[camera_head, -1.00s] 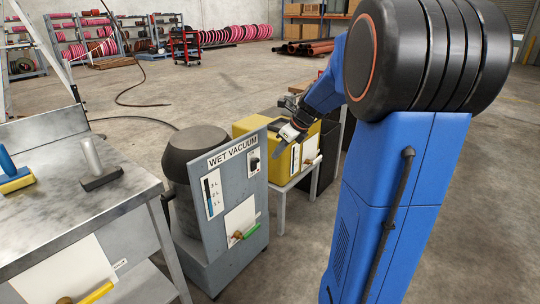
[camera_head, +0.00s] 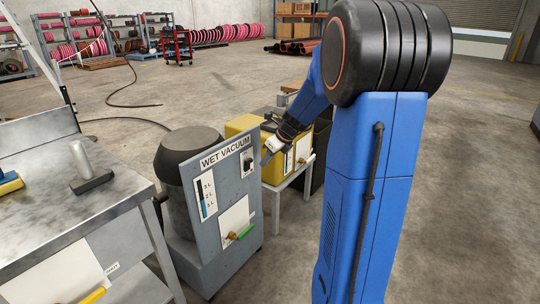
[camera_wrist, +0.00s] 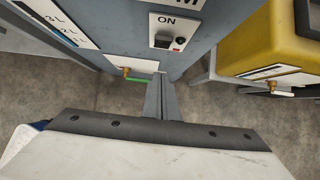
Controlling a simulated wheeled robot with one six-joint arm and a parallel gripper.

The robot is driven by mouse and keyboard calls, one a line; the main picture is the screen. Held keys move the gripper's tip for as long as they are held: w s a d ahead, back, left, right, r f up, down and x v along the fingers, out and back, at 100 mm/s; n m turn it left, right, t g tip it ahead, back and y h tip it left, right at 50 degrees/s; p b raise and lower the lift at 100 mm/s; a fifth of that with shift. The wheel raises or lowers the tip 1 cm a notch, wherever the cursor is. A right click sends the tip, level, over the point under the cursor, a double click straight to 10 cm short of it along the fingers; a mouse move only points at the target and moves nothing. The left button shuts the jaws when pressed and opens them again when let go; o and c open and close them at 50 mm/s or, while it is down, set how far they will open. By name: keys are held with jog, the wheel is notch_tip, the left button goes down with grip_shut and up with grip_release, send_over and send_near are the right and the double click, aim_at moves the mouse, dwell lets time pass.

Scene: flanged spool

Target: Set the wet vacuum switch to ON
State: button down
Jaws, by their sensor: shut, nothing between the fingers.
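The wet vacuum (camera_head: 222,218) is a grey cabinet with a dark round tank behind its "WET VACUUM" panel. Its switch (camera_head: 247,163) sits at the panel's upper right.
A yellow machine (camera_head: 246,124) on a small white table (camera_head: 290,190) stands close behind and right of the panel. A metal workbench (camera_head: 75,185) is at left. A green-handled valve (camera_wrist: 142,68) sits low on the panel. Open floor lies beyond.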

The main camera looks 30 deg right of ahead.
aim_at(250, 160)
jog(key=shift+w+a+f, duration=0.25)
jog(key=shift+w+a, duration=0.05)
jog(key=shift+w, duration=0.55)
jog(key=shift+w+a+f, duration=0.25)
jog(key=shift+w+a, duration=0.1)
jog(key=shift+w, duration=0.55)
jog(key=shift+w+a+f, duration=0.25)
jog(key=shift+w+a, duration=0.05)
jog(key=shift+w, duration=0.55)
jog(key=shift+w+a+r, duration=0.15)
jog(key=shift+w+r, duration=0.1)
jog(key=shift+w, duration=0.2)
jog(key=shift+s, duration=0.1)
jog(key=shift+r, duration=0.75)
